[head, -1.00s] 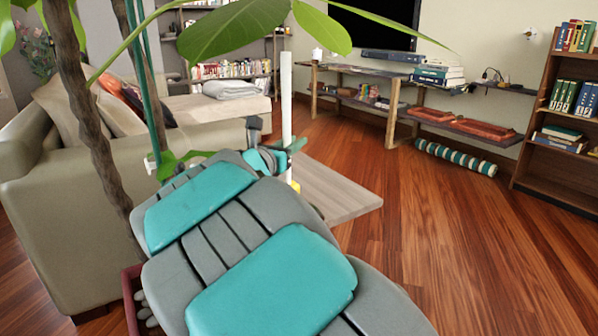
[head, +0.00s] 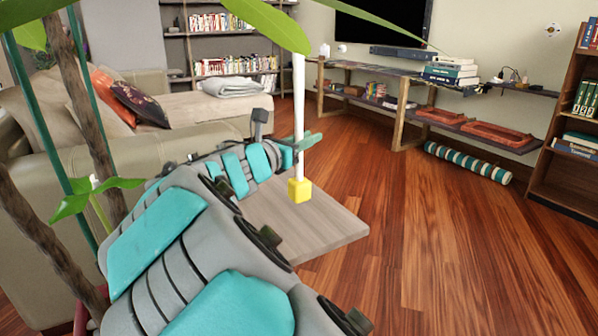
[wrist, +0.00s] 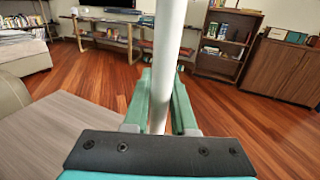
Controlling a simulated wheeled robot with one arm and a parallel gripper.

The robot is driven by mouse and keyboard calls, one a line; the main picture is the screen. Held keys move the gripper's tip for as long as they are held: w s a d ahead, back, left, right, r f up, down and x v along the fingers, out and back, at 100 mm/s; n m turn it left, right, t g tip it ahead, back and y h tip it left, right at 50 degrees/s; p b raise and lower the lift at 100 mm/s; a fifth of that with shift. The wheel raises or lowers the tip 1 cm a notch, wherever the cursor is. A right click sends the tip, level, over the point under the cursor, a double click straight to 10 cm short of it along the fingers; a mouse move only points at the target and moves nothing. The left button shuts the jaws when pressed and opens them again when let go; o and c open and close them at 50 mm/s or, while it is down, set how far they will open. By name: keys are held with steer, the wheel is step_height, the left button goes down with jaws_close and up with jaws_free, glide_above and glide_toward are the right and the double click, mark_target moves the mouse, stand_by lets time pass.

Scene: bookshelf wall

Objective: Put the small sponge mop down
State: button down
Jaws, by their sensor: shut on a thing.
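The small sponge mop (head: 299,110) is a white pole with a yellow block at its lower end in the head view. My gripper (head: 303,143) is shut on the white pole, a little above the yellow block. The mop is upright, with the block in front of or over a low wooden table (head: 335,238); I cannot tell whether they touch. In the wrist view the pole (wrist: 168,50) runs between the green fingers of my gripper (wrist: 163,95). The pole's top is hidden behind a leaf in the head view.
A beige sofa (head: 45,240) stands at the left. Plant stems and leaves (head: 245,25) hang close in front. A wall shelf bench (head: 405,110), a striped roll (head: 468,163) and a bookcase (head: 565,190) line the right. Wooden floor (head: 430,240) in the middle right is clear.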

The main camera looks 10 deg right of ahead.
mark_target(296, 169)
steer(key=shift+f+b, duration=0.3)
steer(key=shift+f, duration=2.85)
steer(key=c, duration=0.7)
jaws_free()
steer(key=shift+f, duration=0.1)
steer(key=shift+c, duration=0.2)
steer(key=shift+s+a+r, duration=0.25)
steer(key=shift+a, duration=0.1)
steer(key=v, duration=1.1)
steer(key=shift+s, duration=0.1)
